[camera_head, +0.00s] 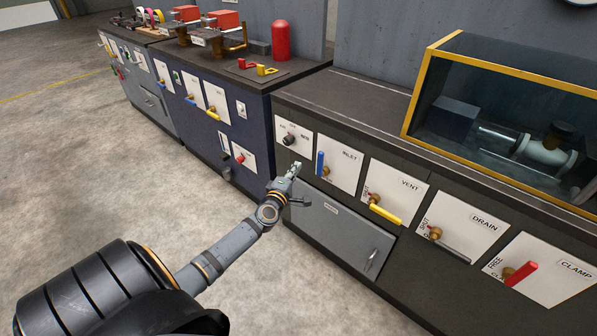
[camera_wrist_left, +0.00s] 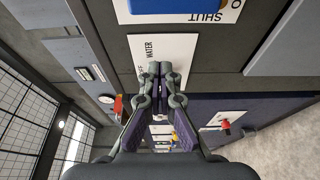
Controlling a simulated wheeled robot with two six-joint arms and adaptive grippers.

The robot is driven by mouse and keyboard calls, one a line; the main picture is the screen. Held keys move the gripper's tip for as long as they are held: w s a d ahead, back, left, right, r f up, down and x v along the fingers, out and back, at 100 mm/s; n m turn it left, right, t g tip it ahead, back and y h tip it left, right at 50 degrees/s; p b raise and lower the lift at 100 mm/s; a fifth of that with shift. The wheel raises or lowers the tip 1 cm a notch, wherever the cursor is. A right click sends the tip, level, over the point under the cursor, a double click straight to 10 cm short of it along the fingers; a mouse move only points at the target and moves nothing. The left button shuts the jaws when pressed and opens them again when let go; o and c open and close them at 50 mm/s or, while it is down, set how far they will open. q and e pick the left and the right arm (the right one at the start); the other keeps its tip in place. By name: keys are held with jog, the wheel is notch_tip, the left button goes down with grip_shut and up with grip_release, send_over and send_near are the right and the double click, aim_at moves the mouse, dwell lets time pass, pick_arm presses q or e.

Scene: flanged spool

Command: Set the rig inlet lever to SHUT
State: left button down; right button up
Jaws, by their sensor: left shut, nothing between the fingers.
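The INLET panel (camera_head: 345,158) is a white plate on the dark cabinet front, with a blue lever (camera_head: 320,162) on a brass pivot. The lever stands roughly upright at the plate's left side. In the left wrist view, part of the blue lever (camera_wrist_left: 175,5) shows at the top edge beside the word SHUT; its full angle against the marks is cut off. My left gripper (camera_head: 297,168) is just left of the INLET panel, apart from the lever. Its fingers (camera_wrist_left: 160,70) are together and empty. My right gripper is not in view.
A panel with a black knob (camera_head: 289,138) is left of INLET. To the right are a yellow VENT lever (camera_head: 385,214), a grey DRAIN lever (camera_head: 453,250) and a red CLAMP lever (camera_head: 521,273). A drawer front (camera_head: 335,226) with a handle lies below. The floor at left is clear.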

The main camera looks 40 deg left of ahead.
aim_at(323, 164)
pick_arm(q)
jog(key=w+d, duration=0.2)
jog(key=w, duration=0.4)
jog(key=shift+w+b, duration=0.25)
jog(key=shift+b, duration=0.2)
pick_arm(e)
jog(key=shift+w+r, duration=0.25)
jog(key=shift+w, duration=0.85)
pick_arm(q)
jog(key=shift+d+f, duration=0.1)
jog(key=shift+d, duration=0.1)
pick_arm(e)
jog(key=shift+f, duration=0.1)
